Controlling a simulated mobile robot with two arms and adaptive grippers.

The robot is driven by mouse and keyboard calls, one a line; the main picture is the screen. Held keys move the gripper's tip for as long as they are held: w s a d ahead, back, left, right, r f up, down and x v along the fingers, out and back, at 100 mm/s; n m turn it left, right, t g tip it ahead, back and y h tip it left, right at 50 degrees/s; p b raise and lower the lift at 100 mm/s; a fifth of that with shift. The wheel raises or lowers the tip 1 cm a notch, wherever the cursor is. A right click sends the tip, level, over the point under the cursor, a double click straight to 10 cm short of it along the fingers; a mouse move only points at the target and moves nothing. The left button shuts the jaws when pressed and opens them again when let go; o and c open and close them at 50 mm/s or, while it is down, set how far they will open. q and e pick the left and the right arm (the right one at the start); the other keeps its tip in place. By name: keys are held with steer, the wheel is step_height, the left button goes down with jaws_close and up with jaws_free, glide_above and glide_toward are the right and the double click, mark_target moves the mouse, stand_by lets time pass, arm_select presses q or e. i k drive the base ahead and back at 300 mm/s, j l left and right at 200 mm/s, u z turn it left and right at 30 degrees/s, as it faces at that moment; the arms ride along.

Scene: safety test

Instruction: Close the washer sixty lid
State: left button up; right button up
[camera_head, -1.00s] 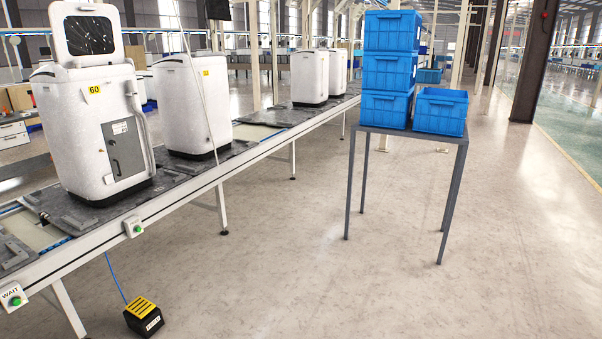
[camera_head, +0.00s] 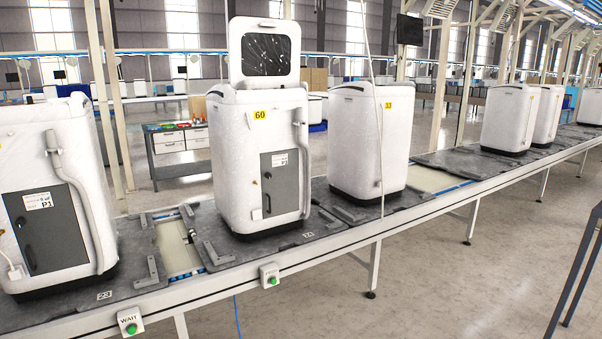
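The white washer with the yellow 60 label (camera_head: 233,165) stands upright on the conveyor line, left of centre. Its lid (camera_head: 264,50), with a dark speckled window, stands raised open above the back of its top. A grey panel (camera_head: 280,182) is on its front and a hose runs down its right side. Neither of my grippers shows in the head view.
The conveyor (camera_head: 240,272) runs from lower left to upper right. Other washers stand on it: one at left (camera_head: 50,150), one labelled 33 (camera_head: 365,150) just right of washer 60, and several farther right. Button boxes (camera_head: 269,275) sit on its front rail.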

mark_target(265, 51)
steer(key=i+j+u, duration=0.1)
steer(key=i+j, duration=0.2)
steer(key=i, duration=0.15)
steer(key=i+j, duration=0.25)
steer(key=i, duration=0.25)
steer(key=u, duration=0.05)
